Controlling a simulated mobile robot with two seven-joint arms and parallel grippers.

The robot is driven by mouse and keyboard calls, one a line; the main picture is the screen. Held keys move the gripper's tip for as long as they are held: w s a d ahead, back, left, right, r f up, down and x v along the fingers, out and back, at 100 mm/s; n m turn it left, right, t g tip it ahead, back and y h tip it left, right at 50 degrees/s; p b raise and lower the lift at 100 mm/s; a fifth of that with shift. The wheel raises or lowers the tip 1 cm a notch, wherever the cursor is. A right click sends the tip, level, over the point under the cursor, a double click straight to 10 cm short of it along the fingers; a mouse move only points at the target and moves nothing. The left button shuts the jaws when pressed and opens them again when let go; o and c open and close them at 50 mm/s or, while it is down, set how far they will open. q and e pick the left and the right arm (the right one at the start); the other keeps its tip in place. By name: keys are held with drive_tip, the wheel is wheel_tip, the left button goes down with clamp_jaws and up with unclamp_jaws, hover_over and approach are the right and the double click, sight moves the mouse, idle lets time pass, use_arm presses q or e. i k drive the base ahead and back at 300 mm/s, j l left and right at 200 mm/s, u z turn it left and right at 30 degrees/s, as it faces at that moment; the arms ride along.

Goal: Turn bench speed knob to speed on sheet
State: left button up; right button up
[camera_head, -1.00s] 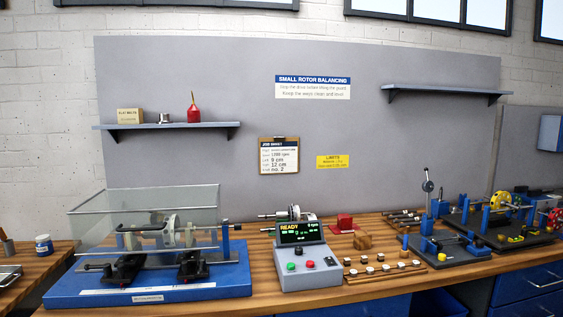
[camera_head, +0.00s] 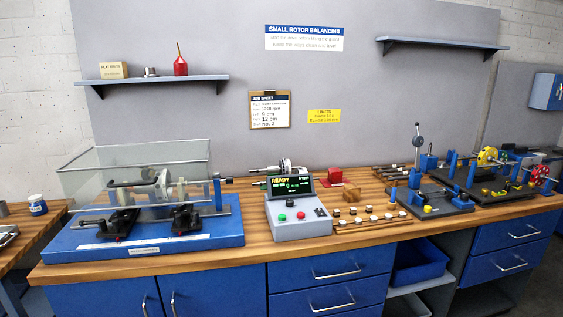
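The bench control box (camera_head: 296,212) is grey with a dark display (camera_head: 290,186) that reads READY in yellow, with green figures below. Its sloped front has a green button, a red button and a dark knob (camera_head: 319,211) at the right. The knob's setting is too small to read. The job sheet (camera_head: 270,110) hangs on a clipboard on the grey back panel; its speed line is too small to read surely. The balancing machine (camera_head: 145,236) stands left of the box on a blue base, with a rotor under a clear guard (camera_head: 90,180). Neither gripper shows.
Shelves hang on the panel. Blue drawers (camera_head: 330,275) are below the bench top. The bench strip before the box is clear.

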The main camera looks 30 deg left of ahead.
sight(290, 202)
drive_tip(key=i+l+u, duration=0.45)
drive_tip(key=i, duration=0.35)
drive_tip(key=i+l+u, duration=0.4)
drive_tip(key=i+l, duration=0.35)
